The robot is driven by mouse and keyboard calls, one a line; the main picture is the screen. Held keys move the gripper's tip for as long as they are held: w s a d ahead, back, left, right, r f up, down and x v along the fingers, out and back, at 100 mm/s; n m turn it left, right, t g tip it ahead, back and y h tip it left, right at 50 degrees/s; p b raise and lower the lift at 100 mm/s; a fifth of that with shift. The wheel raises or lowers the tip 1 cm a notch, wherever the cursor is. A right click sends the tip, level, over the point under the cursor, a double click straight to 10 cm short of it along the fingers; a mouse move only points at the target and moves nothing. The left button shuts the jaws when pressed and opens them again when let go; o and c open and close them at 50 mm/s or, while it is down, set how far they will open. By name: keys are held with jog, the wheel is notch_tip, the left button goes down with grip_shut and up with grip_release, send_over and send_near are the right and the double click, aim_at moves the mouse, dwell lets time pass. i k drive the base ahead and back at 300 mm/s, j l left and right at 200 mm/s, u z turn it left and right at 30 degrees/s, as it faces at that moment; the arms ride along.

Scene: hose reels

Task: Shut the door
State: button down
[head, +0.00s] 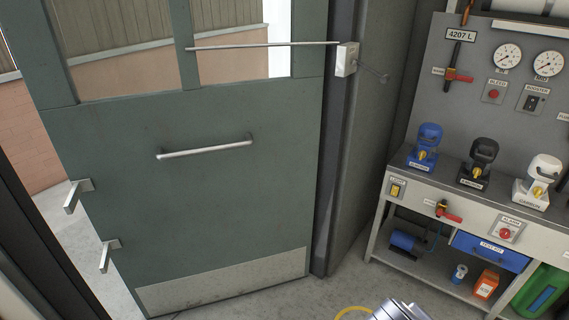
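The grey-green door (215,215) stands open in the head view. It has window panes in its upper half and a pale kick plate (225,285) along the bottom. A horizontal silver pull bar (205,149) is fixed across its middle. Two lever handles, an upper one (76,195) and a lower one (107,254), sit at its left edge. A thin metal rod (265,45) runs across the panes to a pale box (347,60) near the right side.
A dark post (45,240) stands at the left, with outdoor ground and a brick wall (22,135) beyond the gap. At right, a workbench (470,215) carries blue, black and white devices under a gauge panel (490,100).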

aim_at(197, 194)
jog(key=i+j+u, duration=0.15)
jog(key=i, duration=1)
